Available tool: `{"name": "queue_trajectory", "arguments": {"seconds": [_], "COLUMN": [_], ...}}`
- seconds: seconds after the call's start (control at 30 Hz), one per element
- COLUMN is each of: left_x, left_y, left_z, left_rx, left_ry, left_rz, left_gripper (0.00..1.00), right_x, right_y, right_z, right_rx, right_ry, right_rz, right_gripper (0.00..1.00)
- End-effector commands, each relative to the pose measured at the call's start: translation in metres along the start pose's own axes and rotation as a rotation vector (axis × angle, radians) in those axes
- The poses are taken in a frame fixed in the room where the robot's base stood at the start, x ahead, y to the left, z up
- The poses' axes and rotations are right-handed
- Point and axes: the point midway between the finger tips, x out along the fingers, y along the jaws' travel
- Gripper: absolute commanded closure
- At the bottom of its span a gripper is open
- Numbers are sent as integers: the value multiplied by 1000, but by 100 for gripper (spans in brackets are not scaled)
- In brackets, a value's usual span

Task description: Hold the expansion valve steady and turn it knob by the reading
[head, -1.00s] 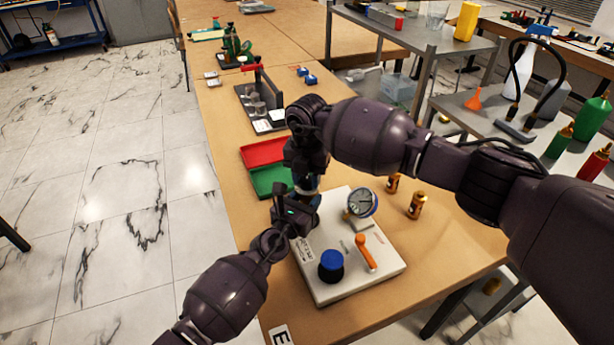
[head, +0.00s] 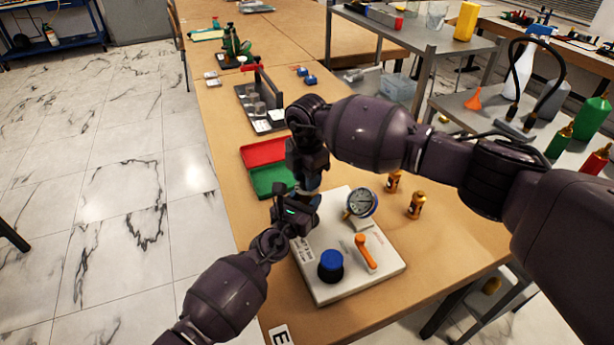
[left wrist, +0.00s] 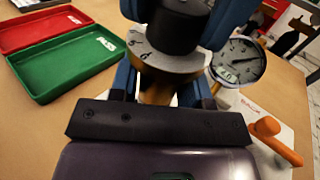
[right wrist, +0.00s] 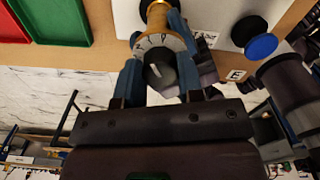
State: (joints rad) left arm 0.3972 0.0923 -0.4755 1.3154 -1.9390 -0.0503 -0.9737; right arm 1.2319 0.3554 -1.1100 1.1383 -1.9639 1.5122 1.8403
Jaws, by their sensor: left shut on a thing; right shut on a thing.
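The expansion valve stands upright on the white base plate (head: 385,275). Its brass body (left wrist: 155,92) shows in the left wrist view, below a pale numbered dial (left wrist: 165,60) and a black knob (left wrist: 172,28). My left gripper (head: 304,208) is shut on the brass body from the side. My right gripper (head: 308,172) is above it, shut on the knob, which also shows in the right wrist view (right wrist: 158,72). In the head view the grippers hide most of the valve.
The plate also carries an orange lever (head: 365,252) and a blue-capped knob (head: 331,265). Two brass fittings (head: 415,205) stand right of the plate. Red (head: 263,151) and green (head: 270,179) trays lie behind the valve. My right arm crosses above the table.

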Motion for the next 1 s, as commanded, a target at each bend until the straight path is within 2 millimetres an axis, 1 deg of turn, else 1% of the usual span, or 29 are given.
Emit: {"name": "queue_trajectory", "arguments": {"seconds": [0.37, 0.4, 0.47, 0.5, 0.57, 0.87, 1.0], "left_x": [0, 0, 0, 0, 0, 0, 0], "left_y": [0, 0, 0, 0, 0, 0, 0], "left_z": [0, 0, 0, 0, 0, 0, 0], "left_rx": [0, 0, 0, 0, 0, 0, 0], "left_ry": [0, 0, 0, 0, 0, 0, 0], "left_rz": [0, 0, 0, 0, 0, 0, 0], "left_gripper": [88, 88, 88, 88, 88, 88, 88], "right_x": [-1, -1, -1, -1, -1, -2, -13], "right_y": [0, 0, 0, 0, 0, 0, 0], "right_z": [0, 0, 0, 0, 0, 0, 0], "right_rx": [3, 3, 3, 3, 3, 3, 3], "right_ry": [0, 0, 0, 0, 0, 0, -1], "right_rz": [1, 1, 1, 1, 1, 1, 2], "right_gripper": [89, 62, 53, 47, 39, 39, 39]}}
